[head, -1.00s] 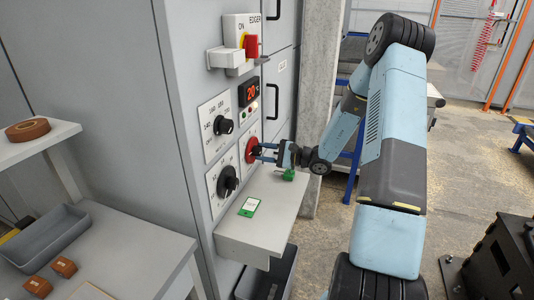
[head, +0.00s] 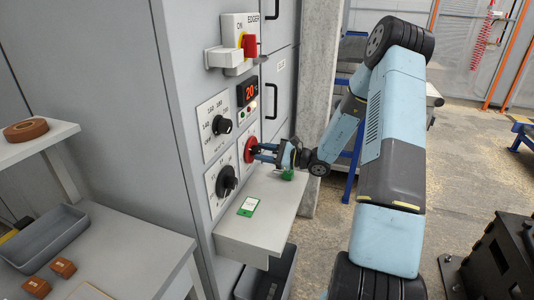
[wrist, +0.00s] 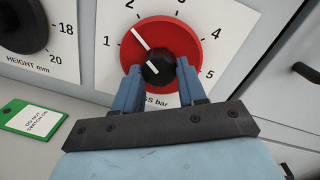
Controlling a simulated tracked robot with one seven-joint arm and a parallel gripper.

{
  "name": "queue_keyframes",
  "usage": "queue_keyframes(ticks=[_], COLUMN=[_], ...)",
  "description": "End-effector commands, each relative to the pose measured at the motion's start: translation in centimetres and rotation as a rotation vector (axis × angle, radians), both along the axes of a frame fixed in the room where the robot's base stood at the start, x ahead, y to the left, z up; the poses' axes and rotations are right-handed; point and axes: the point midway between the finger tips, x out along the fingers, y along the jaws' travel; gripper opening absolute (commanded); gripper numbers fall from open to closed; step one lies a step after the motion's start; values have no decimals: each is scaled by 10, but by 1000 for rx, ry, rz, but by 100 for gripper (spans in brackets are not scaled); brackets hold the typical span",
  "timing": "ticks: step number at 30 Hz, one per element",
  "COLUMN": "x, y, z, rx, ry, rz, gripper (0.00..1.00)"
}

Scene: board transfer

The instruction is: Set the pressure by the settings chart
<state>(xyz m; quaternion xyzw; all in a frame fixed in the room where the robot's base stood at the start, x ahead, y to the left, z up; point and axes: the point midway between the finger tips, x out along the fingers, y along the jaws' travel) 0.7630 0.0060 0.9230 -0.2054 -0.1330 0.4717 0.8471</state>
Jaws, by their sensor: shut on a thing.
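The pressure dial (wrist: 185,40) is a red disc on a white plate marked 1 to 5 and "bar". Its white pointer line aims up and left, between 1 and 2. My gripper (wrist: 160,82) is shut on the black knob (wrist: 159,70) at the dial's centre, one finger on each side. In the head view the red dial (head: 250,148) sits on the grey cabinet front, with my gripper (head: 262,153) reaching it from the right. I cannot make out a settings chart in these frames.
A black height dial (head: 226,181) is left of the pressure dial, and another black dial (head: 221,125) is above. A red display (head: 247,92) reads 20. A green-edged "do not switch on" tag (head: 248,207) lies on the grey shelf (head: 262,228) below.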

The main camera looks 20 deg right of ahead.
Motion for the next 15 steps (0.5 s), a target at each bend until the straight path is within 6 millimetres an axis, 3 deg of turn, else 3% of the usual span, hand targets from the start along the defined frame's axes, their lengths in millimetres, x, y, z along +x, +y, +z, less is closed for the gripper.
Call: queue_keyframes(ticks=[15], x=[-2], y=[7], z=[1], rx=[109], ry=[144], rz=[14], gripper=[10])
